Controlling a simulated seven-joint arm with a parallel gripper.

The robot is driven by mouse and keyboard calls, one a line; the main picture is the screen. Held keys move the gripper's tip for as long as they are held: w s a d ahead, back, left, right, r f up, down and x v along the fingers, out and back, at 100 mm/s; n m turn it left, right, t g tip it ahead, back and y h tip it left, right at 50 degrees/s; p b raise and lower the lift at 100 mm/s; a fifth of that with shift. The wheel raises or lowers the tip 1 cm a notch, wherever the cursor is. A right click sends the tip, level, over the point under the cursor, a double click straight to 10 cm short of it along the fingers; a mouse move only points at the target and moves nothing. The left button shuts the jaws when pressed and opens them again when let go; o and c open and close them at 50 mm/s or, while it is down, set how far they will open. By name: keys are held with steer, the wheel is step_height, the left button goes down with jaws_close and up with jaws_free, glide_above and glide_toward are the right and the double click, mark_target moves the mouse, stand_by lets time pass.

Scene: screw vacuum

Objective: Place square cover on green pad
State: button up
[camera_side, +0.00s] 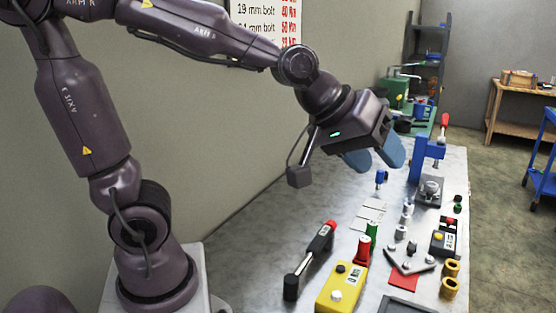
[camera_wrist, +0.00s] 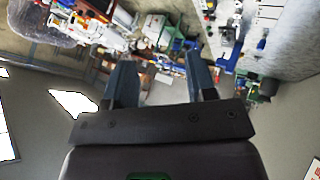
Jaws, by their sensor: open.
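My gripper (camera_side: 375,156) is raised above the far part of the workbench, with its two blue fingers apart and nothing between them. In the wrist view the gripper (camera_wrist: 161,75) also shows open and empty. I cannot single out the square cover with certainty. Flat pale square plates (camera_side: 369,214) lie on the bench below and near the gripper. I cannot make out a clear green pad on the near bench. A red pad (camera_side: 404,279) and a dark pad (camera_side: 402,306) lie toward the near end.
The grey workbench (camera_side: 333,215) holds a black tool with a red end (camera_side: 312,258), a yellow button box (camera_side: 341,288), a black button box (camera_side: 443,237), brass rings (camera_side: 450,269) and a blue clamp (camera_side: 426,155). The air around my gripper is clear.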

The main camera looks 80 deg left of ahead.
steer(key=s+a+m+g, duration=0.1)
steer(key=s+a+m, duration=0.1)
steer(key=s, duration=0.4)
steer(key=s+a+f+m+g+y, duration=0.1)
steer(key=s+a+m+g, duration=0.1)
steer(key=s+m, duration=0.2)
steer(key=s, duration=0.3)
steer(key=shift+s+a+f, duration=0.25)
steer(key=shift+a, duration=0.15)
